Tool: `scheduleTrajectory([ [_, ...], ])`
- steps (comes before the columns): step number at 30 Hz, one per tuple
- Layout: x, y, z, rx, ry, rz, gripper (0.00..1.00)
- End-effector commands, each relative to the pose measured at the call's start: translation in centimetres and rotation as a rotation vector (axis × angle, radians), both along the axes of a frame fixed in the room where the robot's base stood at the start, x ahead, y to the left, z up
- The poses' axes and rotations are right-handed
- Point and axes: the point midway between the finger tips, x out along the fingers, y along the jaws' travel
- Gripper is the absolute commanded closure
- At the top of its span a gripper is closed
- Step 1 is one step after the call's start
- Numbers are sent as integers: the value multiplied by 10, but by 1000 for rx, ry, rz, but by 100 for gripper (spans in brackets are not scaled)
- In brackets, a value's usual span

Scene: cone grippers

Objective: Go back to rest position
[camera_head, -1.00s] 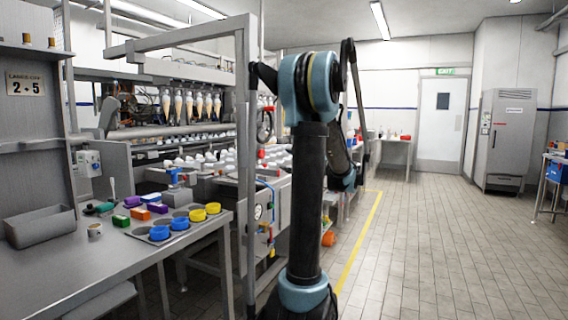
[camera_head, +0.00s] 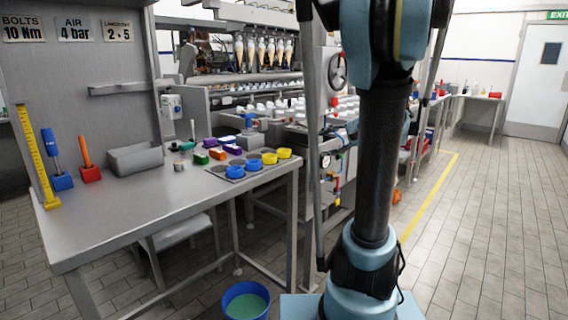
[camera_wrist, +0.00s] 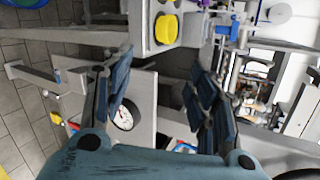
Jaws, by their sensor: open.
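My gripper (camera_wrist: 165,100) shows in the wrist view with its two dark finger sets spread apart. It is open and nothing is held between the fingers. In the head view my arm stands folded upright at the right of centre, and the gripper itself is not visible there.
A blue bucket (camera_head: 246,301) stands on the floor near my base. The tiled floor (camera_head: 480,210) at right is open.

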Motion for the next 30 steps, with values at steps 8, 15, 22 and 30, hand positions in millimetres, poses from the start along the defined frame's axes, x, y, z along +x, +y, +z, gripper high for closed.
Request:
scheduleTrajectory([
  [8,-82,37,-62,-320,36,154,47],
  [15,-150,39,-115,-600,42,302,47],
  [22,-208,20,-161,-871,29,452,47],
  [30,-250,-14,-197,-1133,1,600,47],
])
